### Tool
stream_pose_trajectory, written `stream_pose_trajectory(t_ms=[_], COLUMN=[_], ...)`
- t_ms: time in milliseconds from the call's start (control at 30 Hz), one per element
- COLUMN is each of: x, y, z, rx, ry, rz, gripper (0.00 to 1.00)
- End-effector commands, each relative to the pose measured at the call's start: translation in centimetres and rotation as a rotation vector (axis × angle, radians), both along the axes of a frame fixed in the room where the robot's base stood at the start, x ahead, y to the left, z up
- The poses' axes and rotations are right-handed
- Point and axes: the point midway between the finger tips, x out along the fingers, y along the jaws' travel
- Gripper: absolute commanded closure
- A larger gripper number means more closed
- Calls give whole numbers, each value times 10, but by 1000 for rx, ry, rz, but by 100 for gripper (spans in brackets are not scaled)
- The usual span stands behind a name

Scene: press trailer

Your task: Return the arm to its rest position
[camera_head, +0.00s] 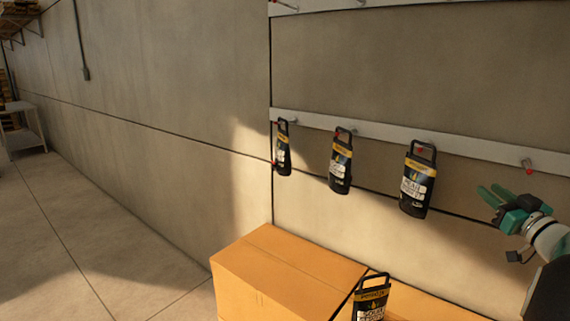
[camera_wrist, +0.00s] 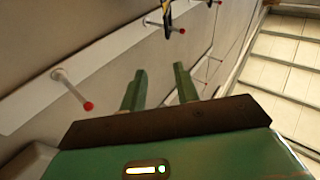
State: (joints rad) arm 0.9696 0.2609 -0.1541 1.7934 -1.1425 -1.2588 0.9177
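My gripper (camera_head: 492,197) is at the right of the head view, in front of the wall and just below an empty red-tipped peg (camera_head: 528,167). In the wrist view my gripper (camera_wrist: 160,88) shows two green fingers standing apart with nothing between them. It touches no pack or peg that I can see. Part of my arm shows at the lower right edge of the head view.
Black packs with yellow bands (camera_head: 416,181) hang from pegs on a white rail (camera_head: 380,131). Another pack (camera_head: 371,299) stands by cardboard boxes (camera_head: 285,262) below. Wrist view shows a bare peg (camera_wrist: 74,90) left of the fingers. The floor (camera_head: 75,235) at left is clear.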

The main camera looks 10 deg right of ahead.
Motion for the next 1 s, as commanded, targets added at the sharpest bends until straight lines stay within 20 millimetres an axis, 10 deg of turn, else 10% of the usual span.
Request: stream_pose_trajectory(t_ms=[333, 533, 767, 1000], x=[46, 41, -4, -89], y=[82, 162, 274, 393], z=[40, 23, -34, -108], rx=[-7, 59, 130, 132], ry=[64, 247, 583, 985], rz=[-274, -399, -386, -199], gripper=[69, 69, 69, 69])
